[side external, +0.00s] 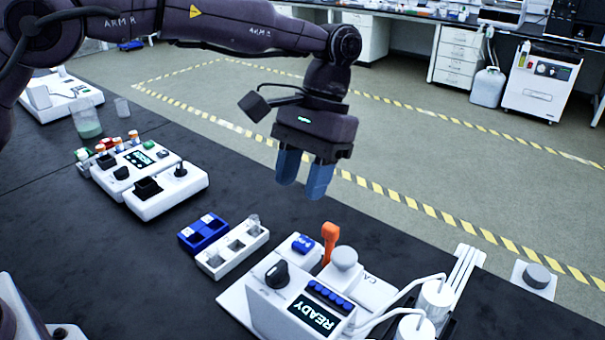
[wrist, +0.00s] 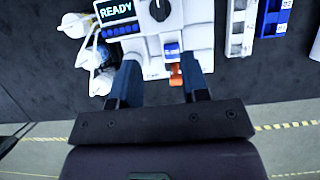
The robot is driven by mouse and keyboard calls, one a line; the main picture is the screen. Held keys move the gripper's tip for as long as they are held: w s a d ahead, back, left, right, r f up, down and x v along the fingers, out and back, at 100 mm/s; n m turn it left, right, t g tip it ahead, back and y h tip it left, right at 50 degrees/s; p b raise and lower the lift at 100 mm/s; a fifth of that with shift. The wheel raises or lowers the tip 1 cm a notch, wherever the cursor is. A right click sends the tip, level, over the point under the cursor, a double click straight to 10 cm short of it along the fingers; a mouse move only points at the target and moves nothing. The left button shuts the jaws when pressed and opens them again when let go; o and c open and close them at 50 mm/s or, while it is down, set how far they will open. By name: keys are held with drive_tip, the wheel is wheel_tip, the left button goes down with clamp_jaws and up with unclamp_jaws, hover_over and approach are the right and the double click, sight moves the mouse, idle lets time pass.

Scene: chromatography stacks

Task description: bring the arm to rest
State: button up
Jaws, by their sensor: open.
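My gripper (side external: 303,190) has blue fingers and hangs in the air, fingers pointing down, above the far edge of the black bench in the side external view. The fingers stand apart with nothing between them that I can see touching. In the wrist view my gripper (wrist: 158,82) shows its two fingers spread, with the white READY instrument (wrist: 200,25) beyond them. That instrument (side external: 262,312) stands below and in front of the gripper in the side external view, with a dark knob, a display and an orange lever (side external: 330,240). The gripper is apart from it.
A white rack (side external: 233,250) and a blue block (side external: 203,232) stand left of the instrument. A white device with a display (side external: 150,188) is farther left, near a beaker (side external: 86,120). White bottles with tubes (side external: 435,298) stand at right. The bench's middle left is clear.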

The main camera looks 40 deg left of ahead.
drive_tip(key=s+a+r+t, duration=0.4)
drive_tip(key=s+a+t, duration=0.1)
drive_tip(key=s+a, duration=0.4)
drive_tip(key=s+a+r+t, duration=0.4)
drive_tip(key=s+a, duration=0.6)
drive_tip(key=s, duration=0.3)
drive_tip(key=shift+s+a+r+t, duration=0.2)
drive_tip(key=shift+s+a+t, duration=0.05)
drive_tip(key=shift+t, duration=0.25)
idle(1.0)
